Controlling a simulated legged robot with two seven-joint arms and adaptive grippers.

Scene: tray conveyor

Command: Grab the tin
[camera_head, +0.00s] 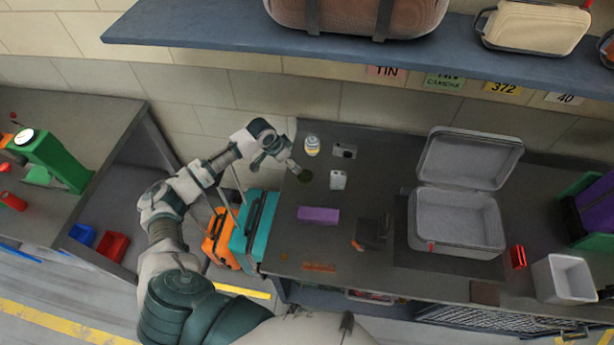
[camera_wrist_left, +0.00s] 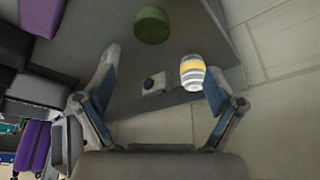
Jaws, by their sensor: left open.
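A low, round green tin (camera_head: 304,176) lies on the dark workbench near its left end. It also shows at the top of the left wrist view (camera_wrist_left: 152,25), beyond the fingertips. My left gripper (camera_head: 290,165) is just up and left of the tin in the head view. In the wrist view its fingers (camera_wrist_left: 162,63) are spread apart. The striped jar (camera_wrist_left: 192,72) shows beside the right finger, and no object is held. My right gripper is out of view.
A purple block (camera_head: 318,215) lies nearer the front. An open grey case (camera_head: 455,222) stands to the right. A shelf (camera_head: 350,45) overhangs the back.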

